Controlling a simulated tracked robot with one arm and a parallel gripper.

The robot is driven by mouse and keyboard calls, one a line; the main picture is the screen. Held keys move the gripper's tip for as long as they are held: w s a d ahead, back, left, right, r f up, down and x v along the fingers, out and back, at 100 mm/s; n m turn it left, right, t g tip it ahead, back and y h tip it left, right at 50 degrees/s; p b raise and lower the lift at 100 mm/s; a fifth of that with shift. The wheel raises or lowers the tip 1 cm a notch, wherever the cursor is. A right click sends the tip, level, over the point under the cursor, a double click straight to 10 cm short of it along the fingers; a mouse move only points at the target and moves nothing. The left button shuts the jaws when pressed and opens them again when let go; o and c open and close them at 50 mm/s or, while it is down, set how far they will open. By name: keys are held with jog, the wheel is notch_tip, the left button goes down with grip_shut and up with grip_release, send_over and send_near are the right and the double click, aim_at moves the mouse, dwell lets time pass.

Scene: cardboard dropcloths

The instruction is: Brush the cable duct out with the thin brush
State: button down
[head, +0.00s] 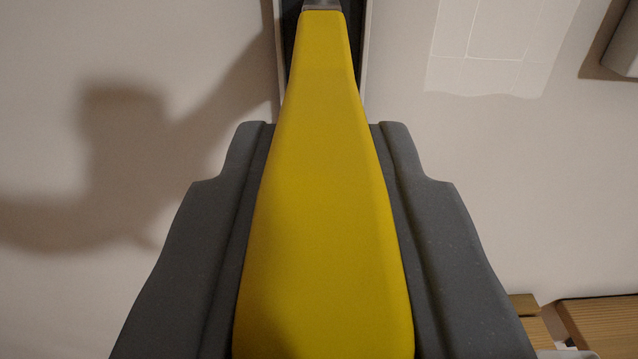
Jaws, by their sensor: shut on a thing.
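My gripper (316,140) is shut on the yellow handle of the thin brush (320,200), with one grey finger on each side. The handle runs away from me and narrows toward the top of the view. A grey metal collar (321,4) shows at its far end, at the top edge. The bristles are out of view. Behind the far part of the handle is the cable duct (364,60), a narrow upright channel with pale edges and a dark inside. The brush hides most of its width. I cannot tell whether the brush touches it.
A pale wall (480,180) surrounds the duct, with a patch of light tiles (490,45) at upper right. A grey object (622,45) juts in at the top right corner. Wooden items (598,325) lie at the lower right. Shadows fall on the left wall.

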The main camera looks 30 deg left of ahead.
jog(key=shift+f+b, duration=2.45)
jog(key=shift+f, duration=3.95)
jog(key=r+p, duration=0.2)
jog(key=r, duration=0.2)
jog(key=r+p, duration=0.3)
jog(key=r, duration=0.2)
jog(key=r+p, duration=0.2)
jog(key=r, duration=0.2)
jog(key=shift+s+d+r, duration=0.2)
jog(key=shift+s, duration=0.15)
jog(key=shift+f, duration=0.15)
jog(key=shift+w+a+p, duration=0.2)
jog(key=shift+w+p, duration=0.15)
jog(key=shift+p, duration=0.2)
jog(key=shift+f, duration=0.1)
